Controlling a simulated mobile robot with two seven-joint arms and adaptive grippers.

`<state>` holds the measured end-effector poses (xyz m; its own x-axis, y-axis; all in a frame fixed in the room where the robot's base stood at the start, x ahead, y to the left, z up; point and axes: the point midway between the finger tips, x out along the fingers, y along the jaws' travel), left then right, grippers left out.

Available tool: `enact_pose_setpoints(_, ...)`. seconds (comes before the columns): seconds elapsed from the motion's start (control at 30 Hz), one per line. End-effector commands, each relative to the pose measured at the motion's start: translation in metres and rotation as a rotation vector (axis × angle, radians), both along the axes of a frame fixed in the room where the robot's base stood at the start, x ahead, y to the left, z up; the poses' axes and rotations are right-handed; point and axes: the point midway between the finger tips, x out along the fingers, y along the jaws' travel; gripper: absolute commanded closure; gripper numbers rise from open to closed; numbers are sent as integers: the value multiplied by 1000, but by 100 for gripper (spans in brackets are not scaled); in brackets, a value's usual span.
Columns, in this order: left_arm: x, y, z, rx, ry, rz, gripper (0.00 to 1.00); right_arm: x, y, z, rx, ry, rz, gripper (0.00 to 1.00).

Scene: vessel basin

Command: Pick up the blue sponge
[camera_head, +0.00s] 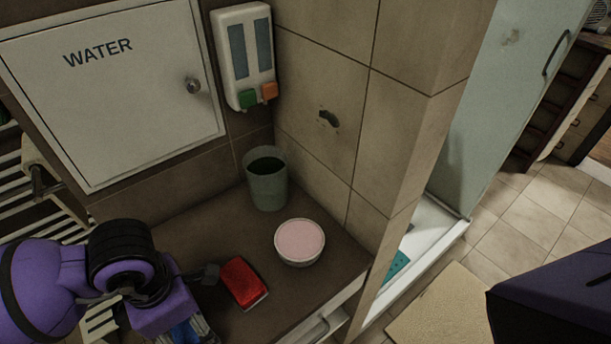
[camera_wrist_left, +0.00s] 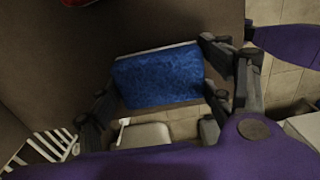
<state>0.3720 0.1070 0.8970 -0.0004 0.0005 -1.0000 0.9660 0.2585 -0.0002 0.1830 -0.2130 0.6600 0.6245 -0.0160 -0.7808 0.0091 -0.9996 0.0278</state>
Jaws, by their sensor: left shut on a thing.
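The blue sponge (camera_wrist_left: 158,78) lies between the two dark fingers of my left gripper (camera_wrist_left: 160,72) in the left wrist view. It has a pale edge along its top, and the gripper is shut on it. In the head view only a small part of the blue sponge (camera_head: 188,334) shows at the bottom edge, below my left gripper (camera_head: 192,300). My purple left arm hides the rest. Whether the sponge still touches the counter cannot be told. My right gripper is not in view.
A red sponge (camera_head: 243,283) lies on the brown counter (camera_head: 200,232), right of my left gripper. A white bowl with a pink top (camera_head: 299,242) and a grey-green cup (camera_head: 267,183) stand behind it. A soap dispenser (camera_head: 243,60) hangs on the tiled wall.

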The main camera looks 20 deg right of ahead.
Motion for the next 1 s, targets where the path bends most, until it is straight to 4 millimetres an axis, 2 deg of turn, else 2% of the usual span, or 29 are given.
enact_pose_setpoints(0.17, 1, 0, 15, -1, -4, -1, 37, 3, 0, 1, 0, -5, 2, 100)
enact_pose_setpoints(0.27, 1, 0, 32, -2, -6, -1, 37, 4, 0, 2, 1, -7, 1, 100)
enact_pose_setpoints(0.53, -17, -50, 91, -6, -7, -10, 37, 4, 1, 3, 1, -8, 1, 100)
enact_pose_setpoints(0.8, -41, -107, 117, -4, -1, -7, 37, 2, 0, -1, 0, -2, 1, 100)
enact_pose_setpoints(1.0, -49, -126, 126, -1, 0, -2, 37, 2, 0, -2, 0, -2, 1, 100)
